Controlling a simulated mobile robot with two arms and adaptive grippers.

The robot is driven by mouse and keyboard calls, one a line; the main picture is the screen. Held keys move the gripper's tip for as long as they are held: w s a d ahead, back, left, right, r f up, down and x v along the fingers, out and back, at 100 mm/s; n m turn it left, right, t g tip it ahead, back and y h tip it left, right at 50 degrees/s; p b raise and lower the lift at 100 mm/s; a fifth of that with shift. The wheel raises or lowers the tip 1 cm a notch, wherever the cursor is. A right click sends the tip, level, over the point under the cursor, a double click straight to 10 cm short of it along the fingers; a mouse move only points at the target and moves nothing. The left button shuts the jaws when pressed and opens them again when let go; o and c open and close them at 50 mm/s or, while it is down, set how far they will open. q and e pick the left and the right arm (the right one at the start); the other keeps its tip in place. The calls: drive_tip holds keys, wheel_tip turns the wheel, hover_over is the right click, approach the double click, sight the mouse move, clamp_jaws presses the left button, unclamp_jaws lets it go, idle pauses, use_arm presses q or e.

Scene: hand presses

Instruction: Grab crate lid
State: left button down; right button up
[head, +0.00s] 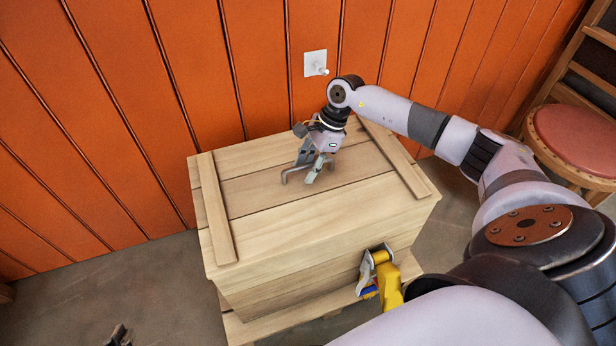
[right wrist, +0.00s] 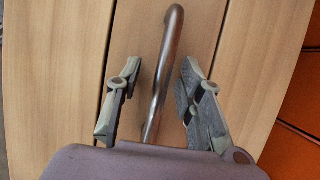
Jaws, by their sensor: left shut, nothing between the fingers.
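The wooden crate (head: 320,275) stands against the orange wall, its plank lid (head: 320,215) lying flat on top with a cross batten near each end. A bent metal handle (head: 288,174) rises from the lid's middle. My right gripper (head: 314,174) is over the lid at this handle. In the right wrist view, my right gripper (right wrist: 155,95) is open, with one finger on each side of the handle bar (right wrist: 162,75) and gaps between. My left gripper (head: 120,338) is low at the bottom left, away from the crate, shut and empty; only its tip shows.
A yellow, grey and blue tool (head: 388,278) is at the crate's front right. A wooden chair with a red seat (head: 575,140) stands at the right. A white wall plate (head: 315,62) is behind the crate. The floor at left (head: 130,285) is clear.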

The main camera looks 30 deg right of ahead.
drive_tip(key=shift+c, duration=0.5)
clamp_jaws()
idle(0.8)
drive_tip(key=shift+w+r, duration=0.1)
drive_tip(key=shift+r, duration=0.05)
